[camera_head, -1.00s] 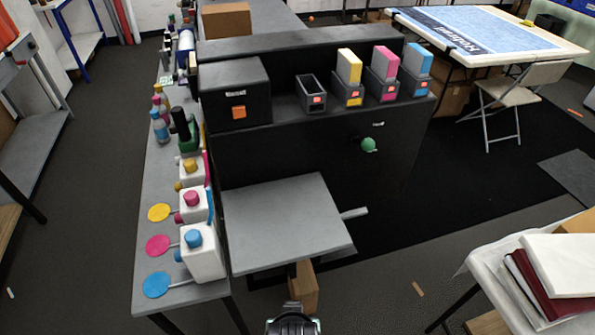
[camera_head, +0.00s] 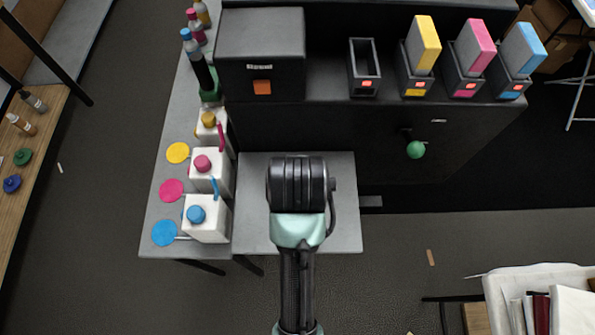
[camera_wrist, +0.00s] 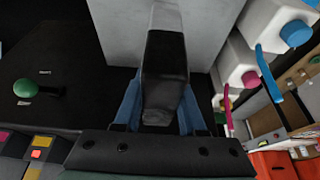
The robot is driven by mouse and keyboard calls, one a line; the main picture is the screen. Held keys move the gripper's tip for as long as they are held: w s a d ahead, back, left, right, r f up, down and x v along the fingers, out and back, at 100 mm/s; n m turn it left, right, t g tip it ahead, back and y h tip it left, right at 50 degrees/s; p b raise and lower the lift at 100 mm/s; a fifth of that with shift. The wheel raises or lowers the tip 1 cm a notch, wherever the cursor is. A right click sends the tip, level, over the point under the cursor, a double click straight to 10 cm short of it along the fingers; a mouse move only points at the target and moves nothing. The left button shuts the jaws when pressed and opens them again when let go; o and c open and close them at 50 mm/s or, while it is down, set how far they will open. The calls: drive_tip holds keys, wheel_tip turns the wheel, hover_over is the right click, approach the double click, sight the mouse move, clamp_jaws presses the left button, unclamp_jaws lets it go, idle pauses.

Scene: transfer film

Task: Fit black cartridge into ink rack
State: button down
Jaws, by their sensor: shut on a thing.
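The black cartridge (camera_wrist: 165,65) is a dark upright block between the blue-grey fingers of my gripper (camera_wrist: 160,105) in the wrist view. The fingers are shut on its two sides. In the head view my wrist (camera_head: 298,185) is over the grey tray of the black machine and hides the fingers and cartridge. The ink rack is a row on the machine's ledge. Its leftmost slot (camera_head: 364,72) is open and empty, with a red light. The yellow (camera_head: 424,45), magenta (camera_head: 475,45) and cyan (camera_head: 523,50) cartridges stand in the slots to its right.
The grey tray (camera_head: 345,215) lies below my arm. White ink jugs (camera_head: 208,220) with coloured caps stand close on its left. A dark box with an orange mark (camera_head: 262,60) stands left of the empty slot. A green knob (camera_head: 415,150) sticks out of the machine's front.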

drive_tip(key=shift+w+f, duration=0.1)
drive_tip(key=shift+w, duration=0.15)
drive_tip(key=f, duration=0.2)
drive_tip(key=f+p, duration=0.1)
drive_tip(key=f, duration=0.1)
drive_tip(key=shift+s+a+f, duration=0.1)
drive_tip(key=shift+s, duration=0.2)
drive_tip(key=shift+w+f+p, duration=0.1)
drive_tip(key=shift+f+p, duration=0.2)
drive_tip(key=shift+f, duration=2.25)
drive_tip(key=shift+c, duration=2.4)
unclamp_jaws()
drive_tip(key=shift+f, duration=0.15)
